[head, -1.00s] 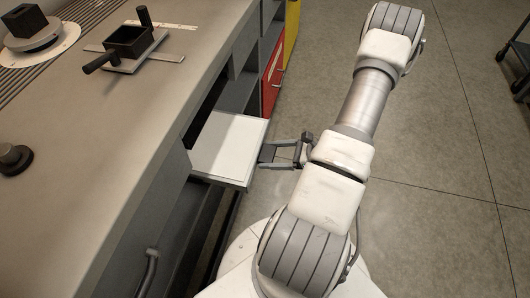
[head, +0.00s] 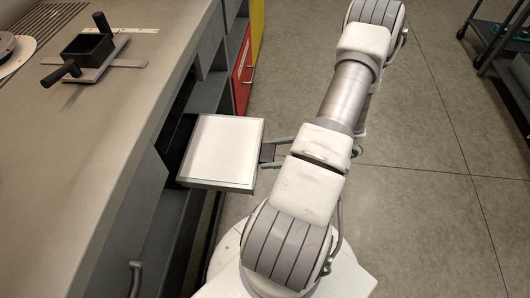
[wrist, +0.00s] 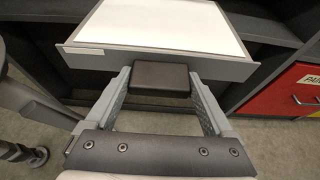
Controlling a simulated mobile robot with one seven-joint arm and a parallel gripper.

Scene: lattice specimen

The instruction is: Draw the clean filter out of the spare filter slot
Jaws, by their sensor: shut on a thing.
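The clean filter (head: 222,148) is a flat square panel with a white top and a grey frame. It also shows in the wrist view (wrist: 160,22), with a dark block-shaped handle (wrist: 160,77) on its front edge. My gripper (head: 268,152) is shut on that handle, with one finger on each side in the wrist view (wrist: 160,88). The filter is level and stands well out from the bench front. The spare filter slot (head: 176,142) is the dark opening to its left. Whether the filter's far edge is still inside the slot I cannot tell.
The bench top (head: 120,110) carries a dark square box with two handles (head: 88,50). Red drawers (head: 243,75) and a yellow panel (head: 257,25) lie beyond the slot. A dark cart (head: 500,40) stands at the far right. The floor (head: 430,160) right of my arm is clear.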

